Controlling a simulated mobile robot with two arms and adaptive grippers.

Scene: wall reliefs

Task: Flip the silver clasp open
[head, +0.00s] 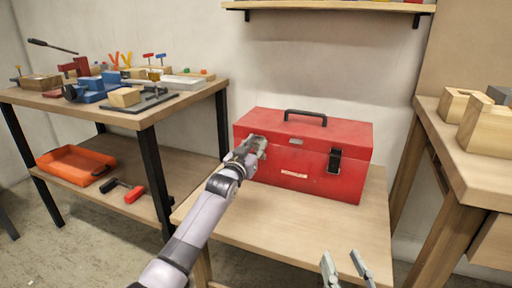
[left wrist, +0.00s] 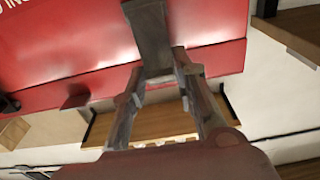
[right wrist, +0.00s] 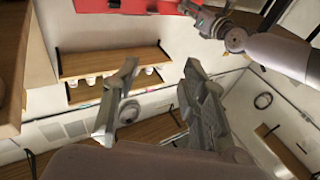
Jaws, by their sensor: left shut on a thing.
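A red toolbox (head: 290,180) with a dark top handle (head: 305,117) stands on the low wooden table. My left gripper (head: 256,145) is at the left part of its front and hides the clasp there in the head view. In the left wrist view my left gripper (left wrist: 158,75) is shut on a grey metal strip, the silver clasp (left wrist: 150,35), against the red toolbox (left wrist: 215,30). A second, darker clasp (head: 335,161) sits on the right of the front. My right gripper (head: 345,268) is open and empty, low in front of the table; its parted fingers show in the right wrist view (right wrist: 158,95).
The low table (head: 330,220) is bare in front of the toolbox. A workbench (head: 130,115) with clamps and blocks stands at left, an orange tray (head: 75,165) on its lower shelf. Another bench (head: 480,180) with wooden blocks stands at right. A wall shelf (head: 325,6) hangs above.

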